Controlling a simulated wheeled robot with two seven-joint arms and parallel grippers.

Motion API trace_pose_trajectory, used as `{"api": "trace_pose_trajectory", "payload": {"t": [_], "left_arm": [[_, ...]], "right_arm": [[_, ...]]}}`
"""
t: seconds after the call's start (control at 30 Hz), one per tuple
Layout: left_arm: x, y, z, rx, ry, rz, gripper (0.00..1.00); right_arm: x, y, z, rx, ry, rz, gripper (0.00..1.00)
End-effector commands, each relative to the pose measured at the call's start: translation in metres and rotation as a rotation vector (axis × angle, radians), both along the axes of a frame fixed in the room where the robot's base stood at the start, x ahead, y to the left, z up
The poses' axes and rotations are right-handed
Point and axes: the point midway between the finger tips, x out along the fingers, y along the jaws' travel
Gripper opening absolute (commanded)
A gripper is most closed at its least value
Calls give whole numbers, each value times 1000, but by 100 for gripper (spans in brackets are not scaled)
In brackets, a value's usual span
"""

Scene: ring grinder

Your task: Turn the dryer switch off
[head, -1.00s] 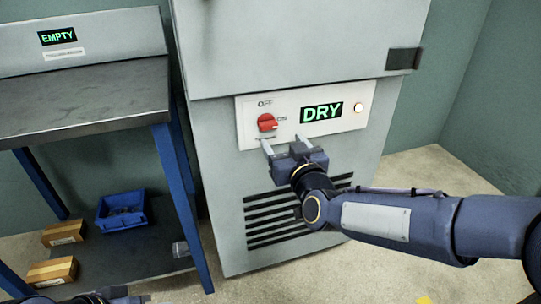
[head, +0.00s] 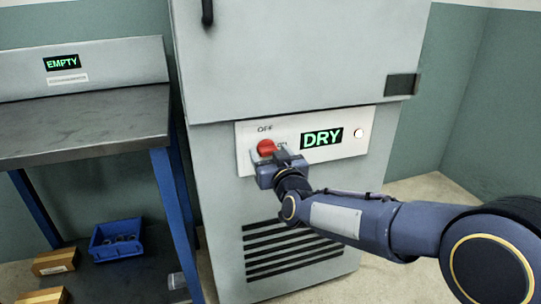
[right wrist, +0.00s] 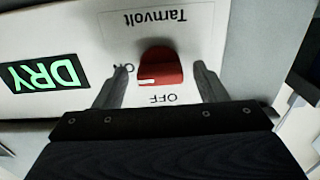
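The dryer switch is a red rotary knob (head: 266,147) on the white panel (head: 356,147) of the grey dryer. "OFF" is printed above it and "ON" to its right. My right gripper (head: 270,160) is at the knob, partly covering its lower side. In the right wrist view the red knob (right wrist: 160,68) sits between the two spread fingers of the gripper (right wrist: 160,88), with a gap on each side. The knob's white mark points toward the "ON" label. The green display (head: 321,138) reads "DRY". My left gripper is not in view.
A workbench (head: 80,125) with an "EMPTY" display (head: 62,63) stands to the left. Its lower shelf holds a blue bin (head: 117,240) and small cardboard boxes (head: 55,262). A dark vent grille (head: 290,250) is below the panel. Floor to the right is clear.

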Motion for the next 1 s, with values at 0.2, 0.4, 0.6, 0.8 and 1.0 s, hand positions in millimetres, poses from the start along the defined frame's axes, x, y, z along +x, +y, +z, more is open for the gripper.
{"api": "trace_pose_trajectory", "payload": {"t": [0.2,0.4,0.6,0.8,1.0], "left_arm": [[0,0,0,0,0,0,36],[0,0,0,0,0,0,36],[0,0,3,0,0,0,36],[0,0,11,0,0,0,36],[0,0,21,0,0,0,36]], "right_arm": [[0,0,0,0,0,0,37],[0,0,0,-1,0,0,21],[0,0,1,-29,-10,0,21],[0,0,1,-121,-38,0,21],[0,0,2,-277,-89,0,21]]}}
